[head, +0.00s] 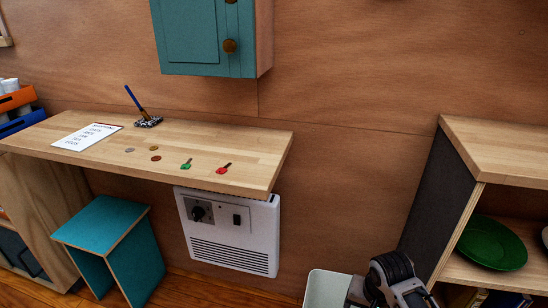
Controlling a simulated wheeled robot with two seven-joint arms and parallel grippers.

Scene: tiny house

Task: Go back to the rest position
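The task names no object. A black and grey part of my own arm shows at the bottom edge of the head view, right of centre. No gripper fingers show there. My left arm and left gripper are out of the picture. What either gripper holds cannot be seen.
A wooden wall desk (225,150) bears a paper, a pen holder, coins, a green key (187,164) and a red key (223,168). Below are a teal stool (100,228) and white heater (232,232). A pale bin (326,287) stands near my arm; a shelf (500,145) stands right.

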